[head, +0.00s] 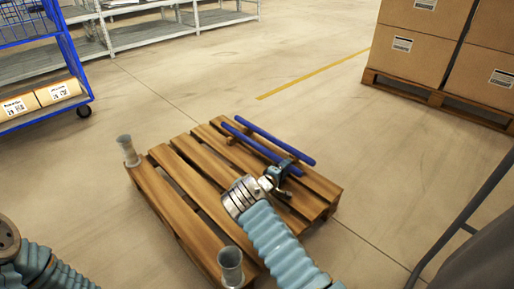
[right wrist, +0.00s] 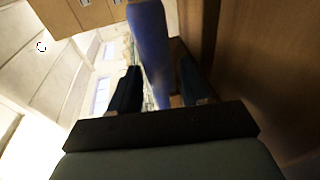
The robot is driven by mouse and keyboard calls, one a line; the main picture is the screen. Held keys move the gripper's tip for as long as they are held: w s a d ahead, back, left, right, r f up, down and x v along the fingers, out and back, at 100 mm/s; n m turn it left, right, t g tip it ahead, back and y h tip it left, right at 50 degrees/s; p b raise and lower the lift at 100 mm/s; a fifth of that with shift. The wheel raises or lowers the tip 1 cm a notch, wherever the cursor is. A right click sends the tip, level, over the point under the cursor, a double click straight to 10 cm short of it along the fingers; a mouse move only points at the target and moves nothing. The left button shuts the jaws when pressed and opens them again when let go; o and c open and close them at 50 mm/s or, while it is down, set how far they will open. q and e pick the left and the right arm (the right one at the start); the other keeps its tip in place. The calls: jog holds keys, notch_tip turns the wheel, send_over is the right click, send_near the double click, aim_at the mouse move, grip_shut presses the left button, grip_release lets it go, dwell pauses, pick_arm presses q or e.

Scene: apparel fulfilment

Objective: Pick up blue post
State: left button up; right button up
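Two blue posts lie side by side on a wooden pallet (head: 190,190) in the head view: a far post (head: 275,140) and a near post (head: 250,143). My right gripper (head: 284,174) is at the right end of the near post. In the right wrist view a blue post (right wrist: 150,50) runs between the two fingers of my right gripper (right wrist: 158,88). The fingers stand apart, with a narrow gap visible beside the post. My left gripper is out of view; only part of my left arm shows at the bottom left.
Grey sockets stand at the pallet's left corner (head: 128,150) and near corner (head: 231,266). Boxes on another pallet (head: 440,98) are at the upper right. A blue cart (head: 75,60) and grey shelves (head: 150,33) are at the upper left. Floor around the pallet is clear.

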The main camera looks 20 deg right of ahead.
grip_shut()
